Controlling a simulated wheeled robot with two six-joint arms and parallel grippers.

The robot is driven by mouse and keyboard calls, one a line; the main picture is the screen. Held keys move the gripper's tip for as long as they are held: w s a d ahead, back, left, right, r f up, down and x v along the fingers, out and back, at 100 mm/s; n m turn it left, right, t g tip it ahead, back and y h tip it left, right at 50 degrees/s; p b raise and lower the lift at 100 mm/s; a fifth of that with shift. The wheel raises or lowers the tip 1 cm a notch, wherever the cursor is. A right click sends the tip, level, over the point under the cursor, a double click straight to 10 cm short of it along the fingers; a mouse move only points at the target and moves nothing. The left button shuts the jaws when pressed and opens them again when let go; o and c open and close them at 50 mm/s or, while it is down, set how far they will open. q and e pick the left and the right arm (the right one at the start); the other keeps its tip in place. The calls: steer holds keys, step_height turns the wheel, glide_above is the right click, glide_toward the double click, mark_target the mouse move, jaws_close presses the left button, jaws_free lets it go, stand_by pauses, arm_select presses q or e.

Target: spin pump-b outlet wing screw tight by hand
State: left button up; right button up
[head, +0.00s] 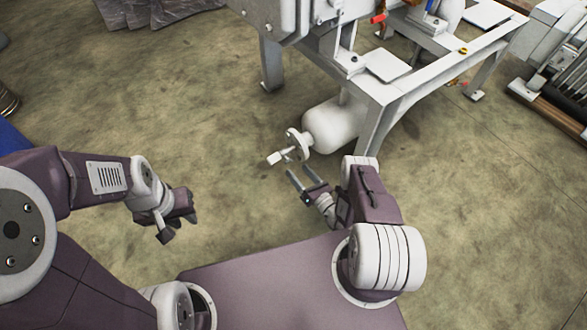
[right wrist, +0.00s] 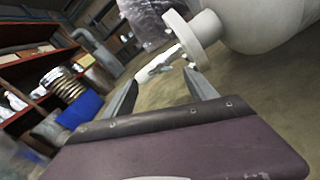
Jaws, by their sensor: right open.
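The outlet wing screw (head: 275,158) is a pale grey winged piece in front of the round flange (head: 293,137) on the end of a white tank under the pump frame. In the right wrist view the wing screw (right wrist: 157,66) shows beyond the fingertips, beside the flange (right wrist: 188,42). My right gripper (head: 299,170) is open and empty, just short of the screw and apart from it. Its two spread fingers also show in the right wrist view (right wrist: 163,85). My left gripper (head: 178,226) hangs far to the left over the floor, away from the screw; its finger gap is unclear.
The white tank (head: 333,122) sits below the grey frame (head: 384,88), whose legs stand close to my right arm. Open floor (head: 215,130) lies left of the flange. Shelves (right wrist: 25,75) and a blue item (right wrist: 82,110) show far off in the right wrist view.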

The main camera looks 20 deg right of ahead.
mark_target(289, 161)
steer(key=b+x, duration=0.1)
steer(key=x, duration=0.3)
steer(key=c, duration=1.3)
steer(key=shift+m, duration=0.6)
steer(key=shift+c, duration=0.4)
arm_select(q)
step_height(289, 161, down, 2)
steer(key=shift+f, duration=0.1)
arm_select(e)
steer(key=o, duration=1.4)
